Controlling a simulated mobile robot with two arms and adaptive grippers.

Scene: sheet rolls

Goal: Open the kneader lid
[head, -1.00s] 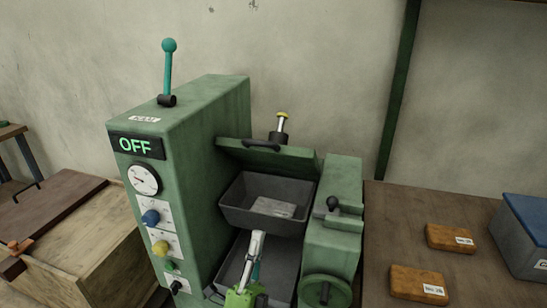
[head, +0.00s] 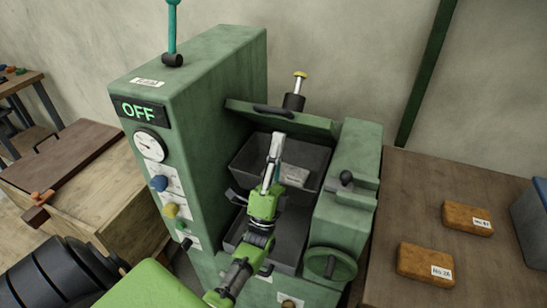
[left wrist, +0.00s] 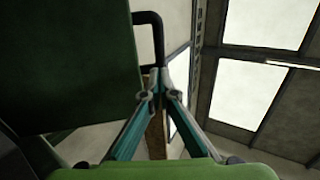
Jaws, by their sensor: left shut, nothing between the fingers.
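The green kneader (head: 195,110) has a display reading OFF. Its lid (head: 300,121) is a green panel with a black bar handle (head: 272,110); it stands raised at the back of the opening, and the dark chamber below is exposed. My left gripper (head: 278,136) is shut and empty, pointing up in front of the chamber, its tips just below the lid in the picture. In the left wrist view the closed fingertips (left wrist: 162,72) are close to the black handle (left wrist: 150,22), beside a dark green panel (left wrist: 65,60); contact cannot be told. My right gripper is not in view.
A grey bin with a label (head: 295,175) sits in the chamber. A handwheel (head: 330,265) is on the kneader's right housing. A table with orange-brown blocks (head: 426,263) and a blue box (head: 535,220) is at right. A wooden chest (head: 90,190) stands at left.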

